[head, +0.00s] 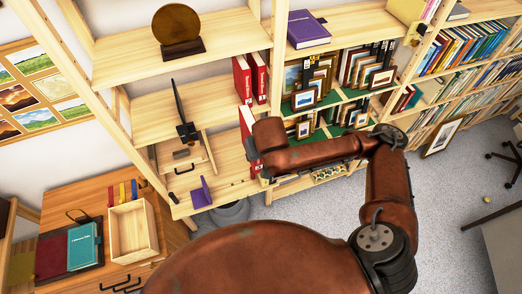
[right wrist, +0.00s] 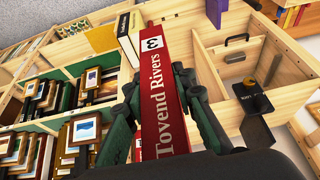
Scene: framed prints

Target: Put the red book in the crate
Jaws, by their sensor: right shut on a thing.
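The red book (right wrist: 165,100), with "Tovend Rivers" on its spine, stands between the fingers of my right gripper (right wrist: 158,98) in the right wrist view. The gripper is shut on it. In the head view the red book (head: 247,138) shows at the shelf unit, partly hidden by my right wrist, which also hides the fingers. The crate (head: 133,232) is an open, light wooden box on the cabinet at lower left; its visible inside looks empty. It is well left of and below my right gripper. My left gripper is out of view.
Two more red books (head: 250,78) stand on the shelf above. A monitor-like dark stand (head: 184,125) and a purple bookend (head: 201,193) are on shelves between book and crate. A teal book (head: 83,247) lies left of the crate. Framed prints (head: 303,99) fill green-lined shelves.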

